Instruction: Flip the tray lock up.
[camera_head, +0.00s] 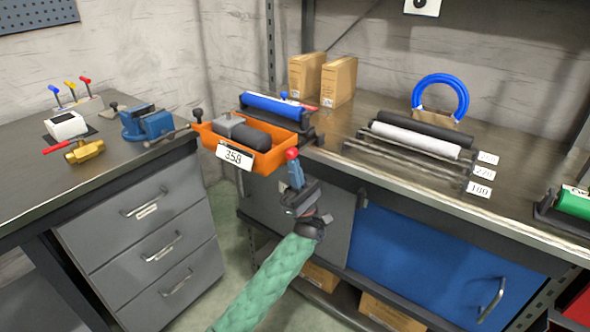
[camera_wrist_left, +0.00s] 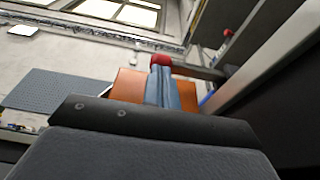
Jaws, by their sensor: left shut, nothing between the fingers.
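The orange tray (camera_head: 272,156), with a "358" label, sits at the near left corner of the long bench. It holds a grey block and a dark roller. A red ball knob (camera_head: 291,154), seemingly the tray lock's, is at the tray's right front corner. My left gripper (camera_head: 296,170) is shut and empty, pointing up right below the knob. In the left wrist view the red knob (camera_wrist_left: 161,60) is right beyond the blue-grey fingertips (camera_wrist_left: 160,78), with the orange tray (camera_wrist_left: 127,84) behind. The fingers hide the lock's lever; I cannot tell whether they touch it. My right gripper is out of view.
A blue roller (camera_head: 273,106) lies behind the tray. A rack with black and white rollers (camera_head: 415,138) stands to the right. A blue vise (camera_head: 147,123) is on the left bench. The grey cabinet front (camera_head: 330,220) is close behind my left gripper. A floor gap separates the benches.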

